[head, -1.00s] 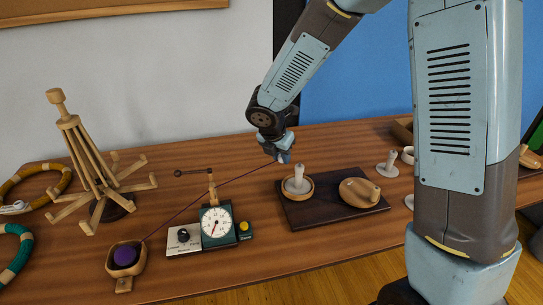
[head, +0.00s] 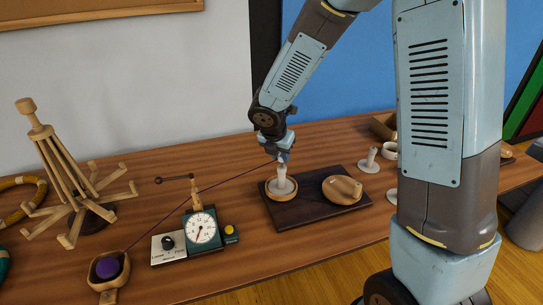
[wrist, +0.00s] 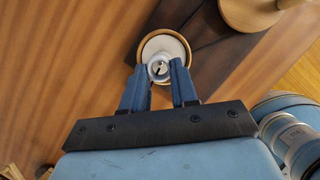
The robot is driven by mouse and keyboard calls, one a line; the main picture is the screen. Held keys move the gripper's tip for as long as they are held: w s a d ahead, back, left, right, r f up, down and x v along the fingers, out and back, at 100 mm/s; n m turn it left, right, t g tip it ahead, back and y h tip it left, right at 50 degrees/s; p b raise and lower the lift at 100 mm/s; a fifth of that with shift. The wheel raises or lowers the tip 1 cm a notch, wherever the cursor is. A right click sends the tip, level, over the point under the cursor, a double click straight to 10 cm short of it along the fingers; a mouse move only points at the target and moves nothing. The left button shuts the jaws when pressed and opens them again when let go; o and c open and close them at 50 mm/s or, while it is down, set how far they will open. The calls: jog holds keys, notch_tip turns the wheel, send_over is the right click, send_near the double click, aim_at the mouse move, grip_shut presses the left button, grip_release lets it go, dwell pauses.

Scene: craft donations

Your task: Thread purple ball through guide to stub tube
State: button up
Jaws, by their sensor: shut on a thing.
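The purple ball (head: 107,268) sits in a wooden holder (head: 109,284) at the front left. Its thin purple strand (head: 235,177) runs up past the wooden post of the guide (head: 196,196) to my gripper (head: 283,157); I cannot tell whether it passes through an eye. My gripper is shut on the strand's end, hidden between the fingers. It is just above the pale upright stub tube (head: 282,182), which stands in a round wooden dish. In the wrist view the tube's round top (wrist: 158,69) shows between the fingertips; whether they touch is unclear.
A dial meter (head: 203,228) stands by the guide. A wooden yarn swift (head: 70,190) is at left. Pale spools (head: 370,160) stand at right, partly behind my arm.

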jog(key=shift+d+f, duration=0.1)
jog(key=shift+f, duration=1.15)
jog(key=o, duration=1.1)
jog(key=v, duration=1.3)
jog(key=shift+r, duration=0.3)
